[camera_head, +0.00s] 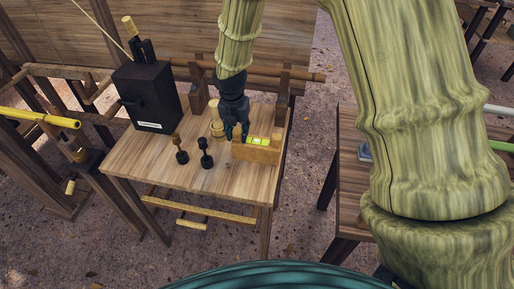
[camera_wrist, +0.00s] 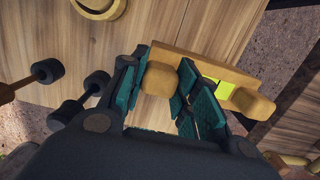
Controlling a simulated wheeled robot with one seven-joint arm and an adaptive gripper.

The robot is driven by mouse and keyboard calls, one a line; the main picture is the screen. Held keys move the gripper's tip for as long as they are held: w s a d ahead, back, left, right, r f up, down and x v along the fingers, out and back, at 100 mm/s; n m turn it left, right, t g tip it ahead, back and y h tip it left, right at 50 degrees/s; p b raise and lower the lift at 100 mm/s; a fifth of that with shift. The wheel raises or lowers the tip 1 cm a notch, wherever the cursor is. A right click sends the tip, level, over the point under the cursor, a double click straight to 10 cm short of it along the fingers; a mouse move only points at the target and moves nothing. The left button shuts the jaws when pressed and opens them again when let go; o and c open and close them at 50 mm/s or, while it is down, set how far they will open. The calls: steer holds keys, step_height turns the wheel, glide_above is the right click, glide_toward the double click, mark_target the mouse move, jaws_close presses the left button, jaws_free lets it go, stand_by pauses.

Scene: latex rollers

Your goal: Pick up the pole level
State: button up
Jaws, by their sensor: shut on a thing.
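The pole level (camera_head: 262,154) is a tan wooden block with bright yellow-green vials, at the right front of the small wooden table in the head view. It also shows in the wrist view (camera_wrist: 250,103), with a green vial and rounded wooden ends. My gripper (camera_head: 237,132) points down at the level's left end. In the wrist view, the teal finger pads of my gripper (camera_wrist: 157,82) stand on both sides of one rounded wooden end and are shut on it. The level is at or very near the tabletop; I cannot tell whether it touches. Part of it is hidden by my fingers.
The wooden table (camera_head: 140,165) also holds a black box (camera_head: 148,97) with tools, two small dark dumbbell-shaped pieces (camera_head: 205,153) left of the gripper, and a pale wooden piece (camera_head: 216,125) close behind it. A wooden rail (camera_head: 262,73) runs along the back. The table's front left is clear.

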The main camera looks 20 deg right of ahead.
steer(key=shift+r, duration=0.1)
steer(key=shift+w+r, duration=0.1)
steer(key=shift+r, duration=0.45)
steer(key=shift+s+a+r+b, duration=0.1)
steer(key=shift+s+r+b, duration=0.2)
steer(key=shift+r, duration=0.25)
steer(key=shift+s+r+b, duration=0.15)
steer(key=shift+r+b, duration=0.2)
steer(key=shift+r, duration=0.2)
steer(key=s+a+r+b, duration=0.1)
steer(key=s+a, duration=0.1)
steer(key=s, duration=0.5)
steer(key=s+a+r+b, duration=0.1)
steer(key=s+a+b, duration=0.15)
steer(key=s, duration=0.45)
step_height(320, 180, up, 7)
steer(key=p, duration=0.9)
steer(key=shift+s+a, duration=0.15)
steer(key=shift+s, duration=0.1)
